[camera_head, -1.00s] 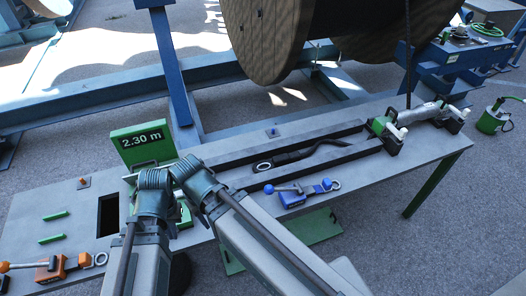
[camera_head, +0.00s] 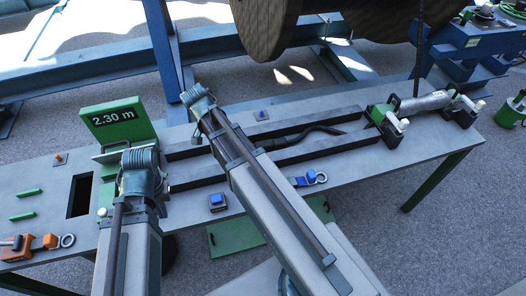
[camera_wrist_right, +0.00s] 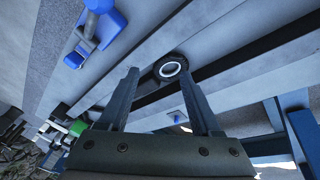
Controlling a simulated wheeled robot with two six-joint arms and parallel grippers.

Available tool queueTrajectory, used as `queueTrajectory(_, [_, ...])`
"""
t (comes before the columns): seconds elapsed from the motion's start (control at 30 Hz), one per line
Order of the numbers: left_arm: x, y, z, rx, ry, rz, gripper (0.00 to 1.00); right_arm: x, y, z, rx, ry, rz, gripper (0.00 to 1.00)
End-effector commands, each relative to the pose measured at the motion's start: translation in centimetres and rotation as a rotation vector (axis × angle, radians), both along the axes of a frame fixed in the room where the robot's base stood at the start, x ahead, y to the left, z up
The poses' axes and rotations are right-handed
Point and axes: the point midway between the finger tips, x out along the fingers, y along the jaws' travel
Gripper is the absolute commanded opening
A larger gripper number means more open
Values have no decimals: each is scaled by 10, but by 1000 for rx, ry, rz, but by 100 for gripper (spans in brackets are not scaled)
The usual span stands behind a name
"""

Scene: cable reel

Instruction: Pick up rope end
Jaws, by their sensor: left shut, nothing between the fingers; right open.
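The black rope (camera_head: 318,131) lies along the slotted grey bench. Its end, a dark piece with a pale ring (camera_wrist_right: 171,68), shows in the right wrist view; in the head view my right arm hides it. My right gripper (camera_wrist_right: 160,77) is open and empty, with the ring in view between and beyond its fingertips, apparently apart from them. My left gripper (camera_head: 138,160) is shut and empty, over the left part of the bench by the green display; its fingertips are hard to make out.
The green 2.30 m display (camera_head: 115,120) stands behind the left gripper. A blue clamp (camera_head: 310,179) sits at the bench's front edge, an orange clamp (camera_head: 32,246) at left. A green and grey device (camera_head: 385,118) stands at right. The wooden reel (camera_head: 262,25) is behind.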

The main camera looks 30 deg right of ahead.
Motion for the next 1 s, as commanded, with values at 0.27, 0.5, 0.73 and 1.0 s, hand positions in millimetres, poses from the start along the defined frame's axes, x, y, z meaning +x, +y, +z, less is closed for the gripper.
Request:
queueTrajectory(0.27, [0,0,-20,0,0,0,0,43,-90,-14,-112,-159,-594,65])
queueTrajectory(0.5, [0,0,-22,0,0,0,0,47,-110,-14,-141,-204,-735,65])
queueTrajectory(0.73, [0,0,-29,0,0,0,0,46,-112,-21,-141,-205,-736,65])
queueTrajectory(1.0, [0,0,-62,0,0,0,0,43,-123,-54,-141,-204,-737,65])
